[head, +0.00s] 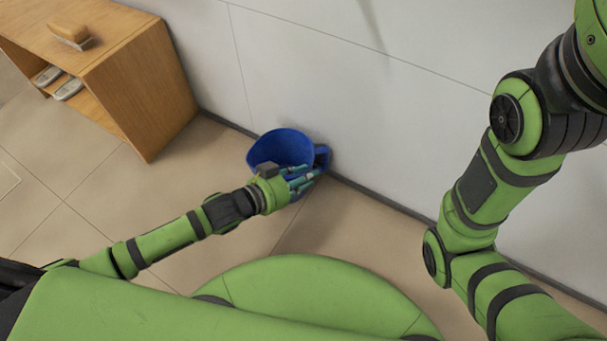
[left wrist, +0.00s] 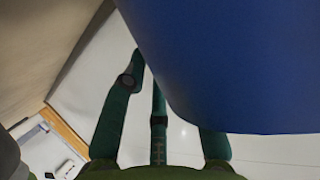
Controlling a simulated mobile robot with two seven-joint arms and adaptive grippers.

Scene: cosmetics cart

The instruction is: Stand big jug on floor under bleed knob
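The big jug (head: 280,148) is blue, with a wide open top and a handle (head: 322,158) on its right side. It is close to the wall at the floor's edge and looks upright. My left gripper (head: 303,183) is at its near side, by the handle. In the left wrist view the jug (left wrist: 230,60) fills the upper right and hides one fingertip. The left fingers (left wrist: 150,110) look straight and spread, with no clear grip on the jug. Contact with the jug cannot be told. My right gripper is out of view. No bleed knob is visible.
A wooden cabinet (head: 165,95) stands at the upper left, with a brush (head: 70,35) on top and pale items on its shelf. The white wall (head: 330,75) runs behind the jug. Tiled floor (head: 200,170) is clear between cabinet and jug.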

